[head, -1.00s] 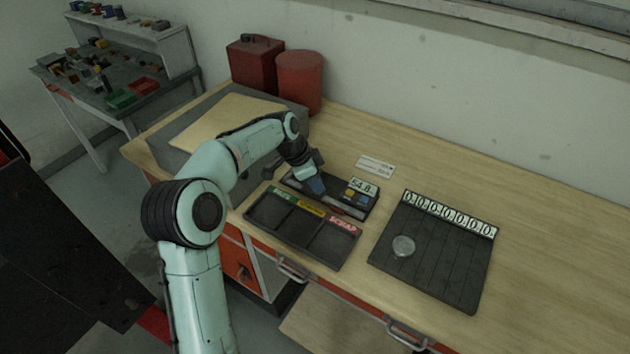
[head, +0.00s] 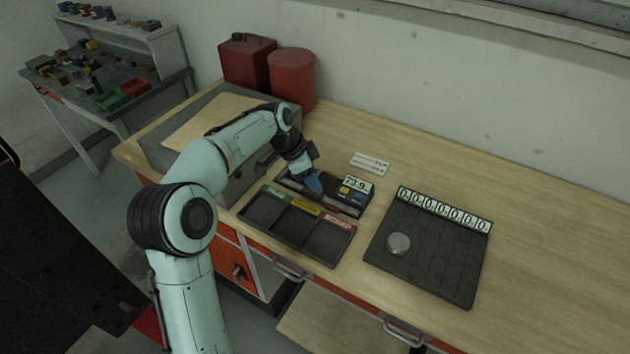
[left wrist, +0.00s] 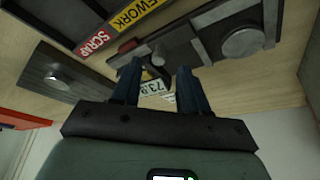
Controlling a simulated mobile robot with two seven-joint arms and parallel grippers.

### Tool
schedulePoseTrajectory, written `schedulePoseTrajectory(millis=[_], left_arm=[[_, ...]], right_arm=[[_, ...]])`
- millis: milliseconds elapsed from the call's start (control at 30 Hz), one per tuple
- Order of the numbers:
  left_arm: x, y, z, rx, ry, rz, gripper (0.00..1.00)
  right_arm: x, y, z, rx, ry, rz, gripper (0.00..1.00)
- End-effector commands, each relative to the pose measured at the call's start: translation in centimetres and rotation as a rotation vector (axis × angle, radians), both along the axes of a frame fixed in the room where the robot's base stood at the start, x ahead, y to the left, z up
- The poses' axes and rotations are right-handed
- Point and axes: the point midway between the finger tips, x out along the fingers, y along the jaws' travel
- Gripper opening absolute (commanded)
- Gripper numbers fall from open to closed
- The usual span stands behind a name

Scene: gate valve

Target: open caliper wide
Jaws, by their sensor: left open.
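The caliper (head: 350,205) is a dark flat bench unit with a display (head: 357,184) that reads about 73.9. It lies behind the three-bin tray. My left gripper (head: 314,184) is open, with its blue fingers pointing down over the middle of the caliper. In the left wrist view the two fingers (left wrist: 158,88) are spread apart, with the display (left wrist: 155,87) showing between them. The caliper's dark body (left wrist: 180,45) lies past the fingertips. The fingers hide part of it, and I cannot tell whether they touch the sliding jaw. My right gripper is not in view.
The bin tray (head: 292,240) has green, yellow and red labels. A dark lane tray (head: 440,255) at the right holds a round grey disc (head: 399,244). A white card (head: 370,163) lies behind the caliper. Red containers (head: 292,78) stand at the back. The table's right side is clear.

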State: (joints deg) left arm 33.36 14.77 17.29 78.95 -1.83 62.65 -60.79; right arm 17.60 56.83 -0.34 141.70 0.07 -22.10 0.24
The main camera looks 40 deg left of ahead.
Motion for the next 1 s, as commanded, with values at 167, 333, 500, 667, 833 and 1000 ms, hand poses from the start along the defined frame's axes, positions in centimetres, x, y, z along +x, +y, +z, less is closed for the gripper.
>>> schedulePoseTrajectory(millis=[167, 333, 500, 667, 833, 1000], left_arm=[[-1.2, 1.1, 4.1, 0.002, -0.006, 0.002, 0.44], [-2.2, 1.9, 7.3, 0.002, -0.004, 0.002, 0.44], [-2.9, 2.4, 9.3, 0.0, -0.003, 0.0, 0.44], [-3.2, 2.5, 9.8, 0.0, -0.001, -0.001, 0.44], [-3.2, 2.5, 9.8, 0.0, 0.0, -0.001, 0.44], [-3.2, 2.5, 9.8, 0.0, 0.0, 0.0, 0.44]], right_arm=[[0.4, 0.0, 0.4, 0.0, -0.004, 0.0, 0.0], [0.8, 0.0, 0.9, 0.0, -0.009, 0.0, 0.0], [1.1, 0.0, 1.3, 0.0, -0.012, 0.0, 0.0], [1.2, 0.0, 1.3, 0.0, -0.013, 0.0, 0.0], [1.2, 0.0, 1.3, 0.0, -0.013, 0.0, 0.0], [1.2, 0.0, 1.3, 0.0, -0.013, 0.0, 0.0]])
